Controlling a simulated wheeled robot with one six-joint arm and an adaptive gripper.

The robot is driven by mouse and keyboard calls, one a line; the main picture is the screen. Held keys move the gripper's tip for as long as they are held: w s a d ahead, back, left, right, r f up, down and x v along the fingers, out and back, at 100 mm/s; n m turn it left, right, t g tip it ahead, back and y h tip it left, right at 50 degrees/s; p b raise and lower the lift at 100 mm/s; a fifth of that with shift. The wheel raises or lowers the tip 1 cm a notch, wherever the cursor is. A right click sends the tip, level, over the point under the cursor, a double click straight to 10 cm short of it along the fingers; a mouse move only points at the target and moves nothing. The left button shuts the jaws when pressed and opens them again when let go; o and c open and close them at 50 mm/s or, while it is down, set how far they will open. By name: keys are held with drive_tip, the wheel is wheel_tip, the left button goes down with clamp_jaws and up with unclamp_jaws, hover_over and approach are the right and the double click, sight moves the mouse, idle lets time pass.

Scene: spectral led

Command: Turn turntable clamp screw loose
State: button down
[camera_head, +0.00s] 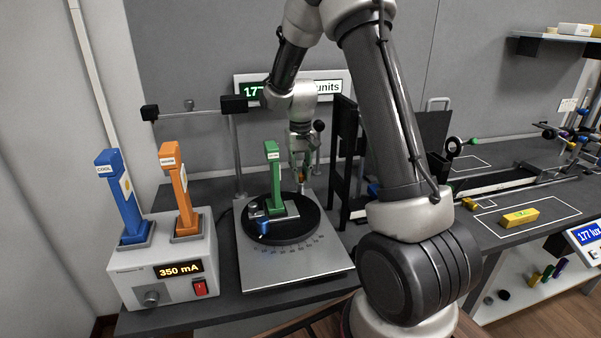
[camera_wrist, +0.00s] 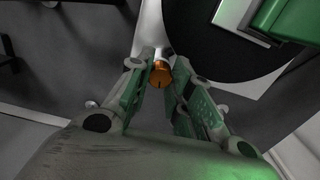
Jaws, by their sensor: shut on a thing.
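The turntable (camera_head: 311,220) is a black disc on a grey base plate (camera_head: 300,268), with a green upright module (camera_head: 273,165) standing on it. The disc also shows in the wrist view (camera_wrist: 205,45). The clamp screw has an orange-brown knob (camera_wrist: 161,72) at the edge of the disc; the knob shows small in the head view (camera_head: 301,177). My gripper (camera_head: 300,172) points down at the back right of the turntable. In the wrist view its green-padded fingers (camera_wrist: 160,88) are closed around the knob. The knob's far side is hidden.
A grey supply box (camera_head: 135,285) with blue (camera_head: 122,200) and orange (camera_head: 180,190) modules stands at the left. A black frame (camera_head: 345,160) rises close right of my gripper. A post (camera_head: 236,155) stands behind the turntable. A yellow block (camera_head: 519,217) lies at the right.

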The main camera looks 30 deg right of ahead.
sight(301, 174)
drive_tip(key=n, duration=0.5)
drive_tip(key=shift+n, duration=0.4)
idle(0.4)
drive_tip(key=c, duration=1.3)
unclamp_jaws()
drive_tip(key=shift+o, duration=0.2)
wheel_tip(301, 174, up, 12)
